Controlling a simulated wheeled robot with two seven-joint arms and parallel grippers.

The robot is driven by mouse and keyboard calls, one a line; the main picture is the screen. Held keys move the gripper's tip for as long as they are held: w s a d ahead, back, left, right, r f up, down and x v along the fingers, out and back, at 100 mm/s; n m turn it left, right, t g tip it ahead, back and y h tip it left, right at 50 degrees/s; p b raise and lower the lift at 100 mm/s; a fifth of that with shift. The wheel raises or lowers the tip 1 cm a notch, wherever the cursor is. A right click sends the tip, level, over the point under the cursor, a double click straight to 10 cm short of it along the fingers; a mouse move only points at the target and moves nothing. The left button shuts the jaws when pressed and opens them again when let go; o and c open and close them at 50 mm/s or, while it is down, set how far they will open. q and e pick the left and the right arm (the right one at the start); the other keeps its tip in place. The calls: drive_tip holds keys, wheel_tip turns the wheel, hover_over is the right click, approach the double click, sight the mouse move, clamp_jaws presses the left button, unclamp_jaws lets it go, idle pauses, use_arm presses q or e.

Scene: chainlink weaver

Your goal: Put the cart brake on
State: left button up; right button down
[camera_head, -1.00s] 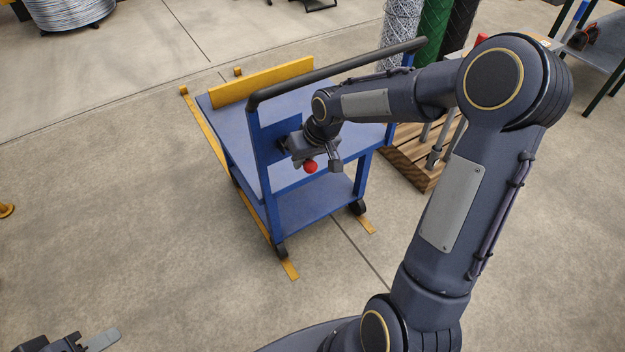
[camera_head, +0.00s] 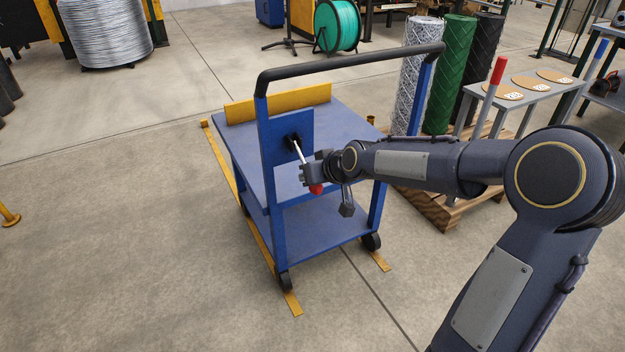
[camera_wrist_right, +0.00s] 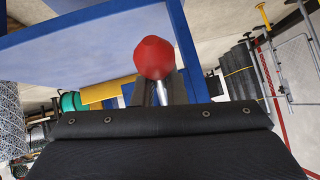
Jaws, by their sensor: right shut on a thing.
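The blue cart (camera_head: 330,228) stands on the floor with a black push handle (camera_head: 350,62). A silver brake lever (camera_head: 300,153) points down and right from a black pivot (camera_head: 292,141) on the cart's blue upright plate (camera_head: 275,150). The lever's red knob (camera_head: 316,189) shows just below my right gripper (camera_head: 309,172). The right gripper is shut on the brake lever near the knob. In the right wrist view the red knob (camera_wrist_right: 154,58) stands up in front of the fingers, with the silver shaft (camera_wrist_right: 162,92) between them. My left gripper is out of view.
Yellow floor strips (camera_head: 283,292) lie beside the cart. A wooden pallet (camera_head: 440,208) with a grey stand and red-tipped lever (camera_head: 499,69) is close on the right. Mesh rolls (camera_head: 450,75) stand behind.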

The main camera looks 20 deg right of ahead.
drive_tip(key=shift+f, duration=0.9)
drive_tip(key=c, duration=1.5)
unclamp_jaws()
drive_tip(key=shift+w, duration=0.15)
drive_tip(key=shift+r, duration=0.1)
drive_tip(key=shift+r, duration=0.1)
drive_tip(key=shift+s+d+r, duration=0.1)
drive_tip(key=shift+s+r, duration=0.1)
drive_tip(key=shift+r, duration=0.1)
drive_tip(key=v, duration=0.7)
drive_tip(key=shift+f+p, duration=0.1)
drive_tip(key=shift+p, duration=0.2)
